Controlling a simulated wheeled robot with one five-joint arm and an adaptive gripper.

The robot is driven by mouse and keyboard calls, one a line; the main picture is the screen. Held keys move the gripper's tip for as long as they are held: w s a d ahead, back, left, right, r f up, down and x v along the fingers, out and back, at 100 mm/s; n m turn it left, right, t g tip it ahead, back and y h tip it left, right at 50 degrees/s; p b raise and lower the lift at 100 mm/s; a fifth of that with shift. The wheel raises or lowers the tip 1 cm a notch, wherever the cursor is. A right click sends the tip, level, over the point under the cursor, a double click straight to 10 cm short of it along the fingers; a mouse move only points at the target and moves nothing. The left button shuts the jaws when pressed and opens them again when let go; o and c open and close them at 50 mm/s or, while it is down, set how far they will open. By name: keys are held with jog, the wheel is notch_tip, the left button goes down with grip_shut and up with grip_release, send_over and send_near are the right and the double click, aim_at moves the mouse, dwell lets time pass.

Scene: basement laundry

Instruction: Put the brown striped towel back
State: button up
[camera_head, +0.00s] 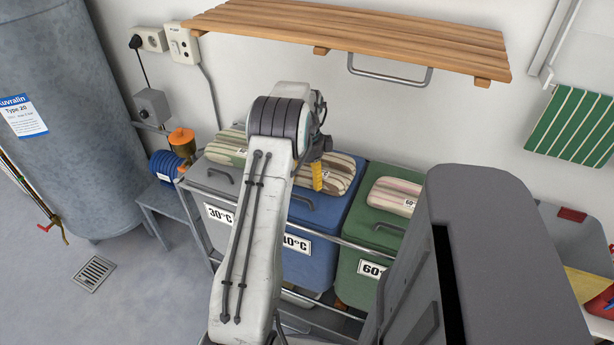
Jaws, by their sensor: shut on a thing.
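The brown striped towel (339,174), cream with brown stripes, is over the lid of the blue bin (330,215), the middle one of three. I cannot tell whether it rests on the lid or hangs just above it. My arm reaches up from the bottom of the camera_head view and covers the towel's left part. My gripper (318,184) points down at the towel, with one yellow finger showing in front of it. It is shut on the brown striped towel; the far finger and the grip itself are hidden.
A grey bin (207,180) with a greenish striped towel (227,147) stands left. A green bin (366,228) with a pinkish striped towel (394,195) stands right. A wooden slatted shelf (350,30) overhangs behind. A grey tank (60,110) stands far left.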

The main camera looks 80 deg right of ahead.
jog(key=shift+f, duration=0.15)
jog(key=o, duration=1.3)
jog(key=shift+c, duration=0.2)
jog(key=shift+r+p, duration=0.5)
jog(key=shift+r, duration=3.4)
